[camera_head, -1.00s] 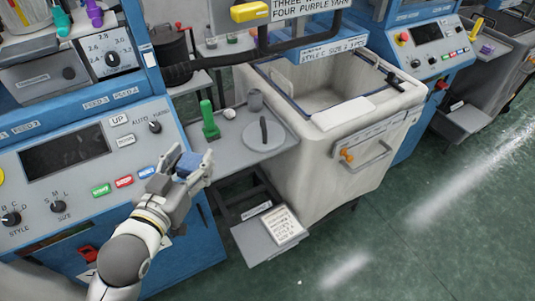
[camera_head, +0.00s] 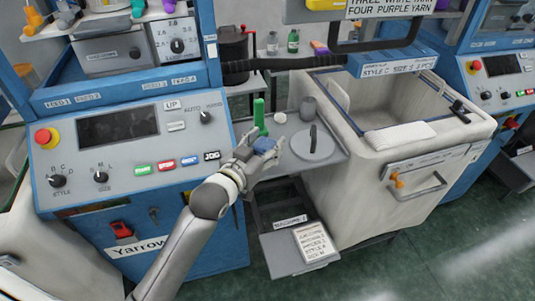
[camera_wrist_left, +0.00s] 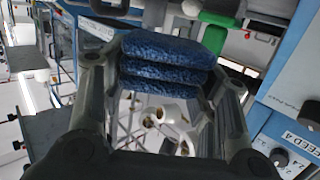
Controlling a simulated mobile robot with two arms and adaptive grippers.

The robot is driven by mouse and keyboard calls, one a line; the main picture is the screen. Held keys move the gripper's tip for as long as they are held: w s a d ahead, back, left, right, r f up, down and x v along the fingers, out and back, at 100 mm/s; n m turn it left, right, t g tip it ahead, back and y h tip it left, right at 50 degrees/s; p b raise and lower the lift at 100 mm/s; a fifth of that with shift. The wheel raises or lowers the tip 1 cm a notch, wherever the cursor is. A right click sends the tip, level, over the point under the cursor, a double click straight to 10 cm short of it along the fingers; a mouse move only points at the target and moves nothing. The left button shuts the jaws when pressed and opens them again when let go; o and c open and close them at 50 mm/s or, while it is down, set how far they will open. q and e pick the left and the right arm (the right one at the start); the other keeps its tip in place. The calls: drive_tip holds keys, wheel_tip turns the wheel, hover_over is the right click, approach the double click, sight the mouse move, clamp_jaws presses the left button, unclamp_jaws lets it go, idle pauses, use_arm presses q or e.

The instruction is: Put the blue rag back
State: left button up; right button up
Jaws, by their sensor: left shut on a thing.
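The blue rag (camera_wrist_left: 165,62) is a folded, layered cloth between the fingers of my left gripper in the left wrist view. In the head view my left gripper (camera_head: 258,148) is shut on the blue rag (camera_head: 265,145), in front of the left edge of a small grey side shelf (camera_head: 312,168). I cannot tell whether the rag touches the shelf. My right gripper is not in view.
On the shelf stand a green bottle-like item (camera_head: 260,116), a grey cup (camera_head: 308,108) and a round plate (camera_head: 313,143) with a dark tool. A white bin (camera_head: 350,190) stands right of the shelf; a control panel (camera_head: 120,150) is at left.

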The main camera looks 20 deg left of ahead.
use_arm(q)
drive_tip(key=shift+w+d+f, duration=0.1)
drive_tip(key=shift+w+f, duration=0.65)
drive_tip(key=shift+f, duration=0.1)
drive_tip(key=shift+w+f, duration=0.1)
drive_tip(key=shift+f, duration=1.6)
drive_tip(key=shift+f, duration=0.2)
drive_tip(key=o, duration=0.9)
drive_tip(key=shift+r, duration=0.1)
drive_tip(key=shift+r, duration=0.1)
drive_tip(key=v, duration=1.2)
drive_tip(key=shift+b, duration=0.4)
